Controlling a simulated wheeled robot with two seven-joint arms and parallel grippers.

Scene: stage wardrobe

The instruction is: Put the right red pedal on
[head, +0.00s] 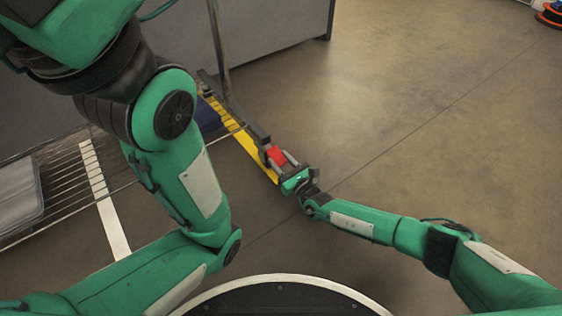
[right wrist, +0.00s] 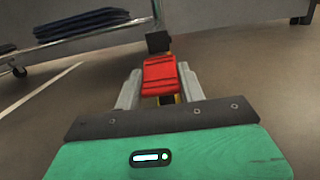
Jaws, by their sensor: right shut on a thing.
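The red pedal (head: 277,156) is at the near end of a dark bar (head: 247,122) low over the floor. In the right wrist view the red pedal (right wrist: 159,74) shows dark cross-lines and lies between the two grey fingers. My right gripper (head: 284,163) is shut on it, with a finger along each side; it also fills the near part of the right wrist view (right wrist: 160,88). The pedal's underside is hidden. My left arm crosses the left of the head view, but its gripper is out of the picture.
A yellow strip (head: 238,134) runs beside the dark bar. A metal post (head: 219,45) rises behind. A wire rack (head: 62,180) is at left, with a grey cabinet (head: 265,38) behind. Dark flat items (right wrist: 85,22) lie on a wheeled rack.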

